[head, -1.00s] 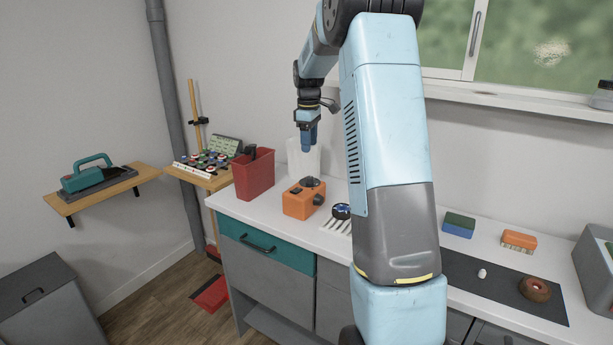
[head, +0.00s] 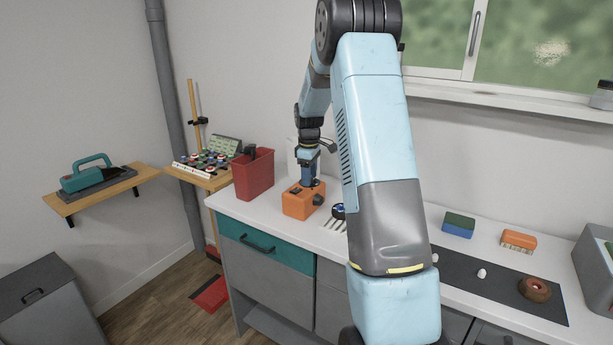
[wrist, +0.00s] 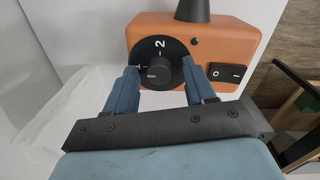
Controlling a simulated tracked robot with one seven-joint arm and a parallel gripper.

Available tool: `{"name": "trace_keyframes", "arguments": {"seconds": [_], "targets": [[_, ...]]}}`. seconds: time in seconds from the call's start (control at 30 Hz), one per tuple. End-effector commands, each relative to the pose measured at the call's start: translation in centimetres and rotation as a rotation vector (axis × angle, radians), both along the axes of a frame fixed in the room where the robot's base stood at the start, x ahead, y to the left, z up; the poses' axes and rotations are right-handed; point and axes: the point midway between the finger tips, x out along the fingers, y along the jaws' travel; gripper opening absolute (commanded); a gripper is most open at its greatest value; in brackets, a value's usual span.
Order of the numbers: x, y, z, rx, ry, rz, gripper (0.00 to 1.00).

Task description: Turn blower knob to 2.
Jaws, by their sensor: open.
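The blower is an orange box (head: 297,205) on the left of the white counter. In the wrist view, the orange face (wrist: 222,42) carries a round black dial with a white 2 at its upper edge. The blower knob (wrist: 158,74) stands up from this dial; a pale mark on it seems to point left, but the exact setting is hard to read. My gripper (wrist: 161,68) is open, one blue finger on each side of the knob; I cannot tell if they touch it. In the head view, my gripper (head: 308,182) points down onto the box and hides the knob.
A black rocker switch (wrist: 226,73) sits right of the dial, and a dark nozzle (head: 318,200) sticks out of the box. A red bin (head: 253,176) stands behind left. A round dark-topped brush (head: 338,211) lies close on the right.

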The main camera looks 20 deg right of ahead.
Motion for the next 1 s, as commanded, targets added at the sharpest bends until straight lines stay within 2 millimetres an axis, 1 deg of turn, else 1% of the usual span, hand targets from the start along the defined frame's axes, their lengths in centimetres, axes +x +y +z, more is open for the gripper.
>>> {"name": "trace_keyframes", "arguments": {"seconds": [0.17, 0.73, 0.77, 0.8, 1.0], "targets": [[0.0, 0.0, 0.0, 0.0, 0.0, 0.0, 0.54], [0.0, 0.1, 0.0, 0.001, 0.001, 0.001, 0.01], [0.0, 0.1, 0.0, 0.001, 0.001, 0.001, 0.0], [0.0, 1.2, 0.0, 0.001, 0.002, 0.003, 0.0], [0.0, 0.5, 0.0, 0.003, 0.004, -0.017, 0.0]]}}
